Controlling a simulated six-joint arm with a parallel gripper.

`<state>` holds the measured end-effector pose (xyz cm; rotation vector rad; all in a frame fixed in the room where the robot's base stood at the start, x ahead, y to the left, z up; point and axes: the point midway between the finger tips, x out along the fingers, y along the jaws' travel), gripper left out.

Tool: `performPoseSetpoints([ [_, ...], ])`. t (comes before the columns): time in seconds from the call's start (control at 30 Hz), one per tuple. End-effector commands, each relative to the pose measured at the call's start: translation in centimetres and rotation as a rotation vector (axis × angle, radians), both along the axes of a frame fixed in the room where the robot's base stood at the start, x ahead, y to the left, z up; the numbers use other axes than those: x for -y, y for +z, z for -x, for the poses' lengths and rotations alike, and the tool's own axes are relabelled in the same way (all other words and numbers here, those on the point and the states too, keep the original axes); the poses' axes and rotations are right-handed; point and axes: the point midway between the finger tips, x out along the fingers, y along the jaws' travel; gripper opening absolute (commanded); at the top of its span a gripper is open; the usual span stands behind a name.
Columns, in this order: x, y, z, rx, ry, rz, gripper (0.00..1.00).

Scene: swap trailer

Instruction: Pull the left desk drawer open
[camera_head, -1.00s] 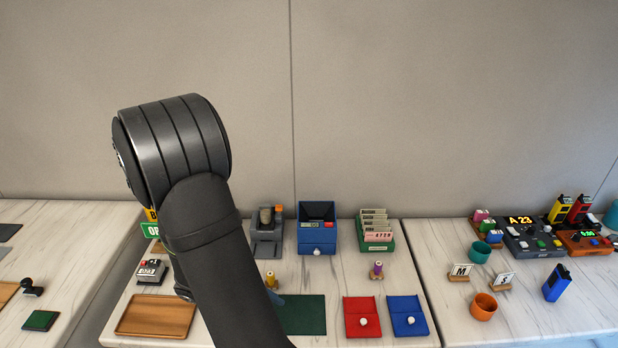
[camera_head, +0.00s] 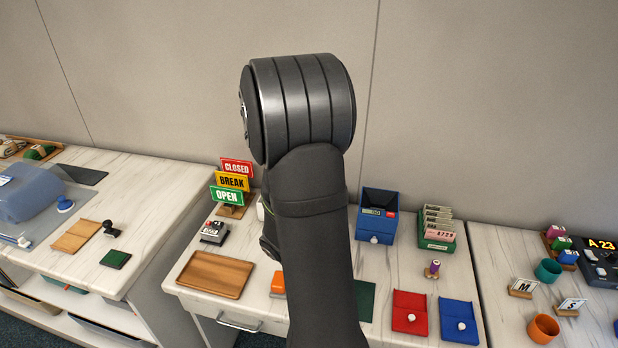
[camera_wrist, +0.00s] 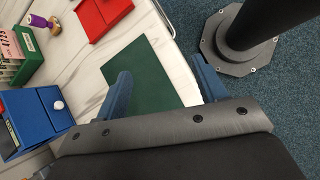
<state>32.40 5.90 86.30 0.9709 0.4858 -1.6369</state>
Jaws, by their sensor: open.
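The desk drawer (camera_head: 225,306) shows at the front of the middle desk in the head view, just below the worktop. Its metal bar handle (camera_head: 238,325) is left of my arm, and the drawer looks shut. My arm hides the drawer's right part. In the wrist view my gripper (camera_wrist: 163,87) is open, with its two blue fingers apart and nothing between them. It is above the dark green mat (camera_wrist: 136,78) near the desk's front edge. The handle does not show in the wrist view. My gripper is hidden behind my arm in the head view.
A wooden tray (camera_head: 215,275) lies on the desk above the drawer. Red (camera_head: 410,314) and blue (camera_head: 458,322) holders, a blue box (camera_head: 377,216) and a card rack (camera_head: 437,228) stand to the right. Blue carpet (camera_wrist: 265,85) in front of the desk is open around my dark column.

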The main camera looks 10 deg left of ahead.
Motion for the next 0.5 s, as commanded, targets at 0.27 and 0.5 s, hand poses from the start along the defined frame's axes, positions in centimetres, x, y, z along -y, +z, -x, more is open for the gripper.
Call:
performPoseSetpoints([
  [0.27,-0.1,1.3,-0.1,0.005,-0.002,-0.002,0.31],
  [0.5,-0.9,5.0,0.3,-0.029,0.077,0.018,0.31],
])
